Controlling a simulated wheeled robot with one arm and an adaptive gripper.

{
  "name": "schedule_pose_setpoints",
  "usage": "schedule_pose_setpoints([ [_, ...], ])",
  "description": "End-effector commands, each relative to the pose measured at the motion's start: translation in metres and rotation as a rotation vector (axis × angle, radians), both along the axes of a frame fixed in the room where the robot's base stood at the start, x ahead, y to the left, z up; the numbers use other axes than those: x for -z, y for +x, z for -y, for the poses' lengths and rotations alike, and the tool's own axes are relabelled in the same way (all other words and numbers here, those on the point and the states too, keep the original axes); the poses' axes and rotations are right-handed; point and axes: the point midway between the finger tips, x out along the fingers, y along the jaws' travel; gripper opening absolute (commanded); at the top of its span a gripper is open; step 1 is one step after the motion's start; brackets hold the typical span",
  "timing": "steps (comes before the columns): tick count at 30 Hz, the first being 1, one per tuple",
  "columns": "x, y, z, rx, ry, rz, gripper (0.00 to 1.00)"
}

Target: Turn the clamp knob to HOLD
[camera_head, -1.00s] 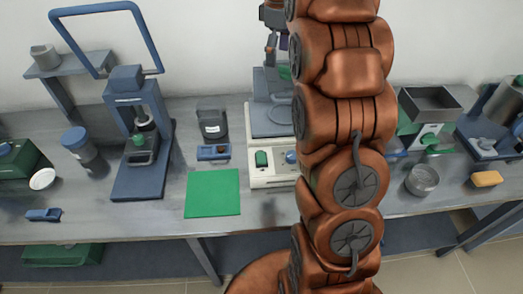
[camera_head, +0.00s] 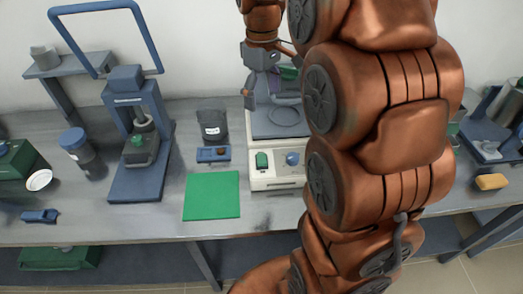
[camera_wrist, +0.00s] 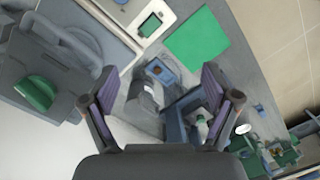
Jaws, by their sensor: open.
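A machine with a cream base (camera_head: 262,183) stands mid-bench. Its front carries a green switch (camera_head: 262,160) and a round blue knob (camera_head: 292,158). A green part (camera_head: 288,72) shows higher up behind my gripper; in the wrist view a green knob-like part (camera_wrist: 35,92) sits on a grey head at left. I cannot tell which of these is the clamp knob, and no HOLD mark is readable. My gripper (camera_head: 262,92) is above the machine's left side, apart from the blue knob. In the wrist view its fingers (camera_wrist: 157,85) are spread with nothing held between them.
A green mat (camera_head: 212,196) lies left of the machine. Behind it are a small blue box (camera_head: 213,154) and a dark labelled container (camera_head: 212,127). A blue press (camera_head: 125,85) stands farther left. My arm hides much of the bench right of the machine; a yellow sponge (camera_head: 490,181) shows beyond.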

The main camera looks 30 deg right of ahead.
Motion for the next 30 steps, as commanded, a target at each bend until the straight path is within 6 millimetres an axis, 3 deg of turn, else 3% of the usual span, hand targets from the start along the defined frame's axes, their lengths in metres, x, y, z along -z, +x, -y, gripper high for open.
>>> schedule_pose_setpoints([
  [21, 0.045, -0.089, -0.049, 0.161, -0.015, -0.04, 0.88],
  [30, 0.054, -0.105, -0.056, 0.195, -0.019, -0.042, 0.88],
])
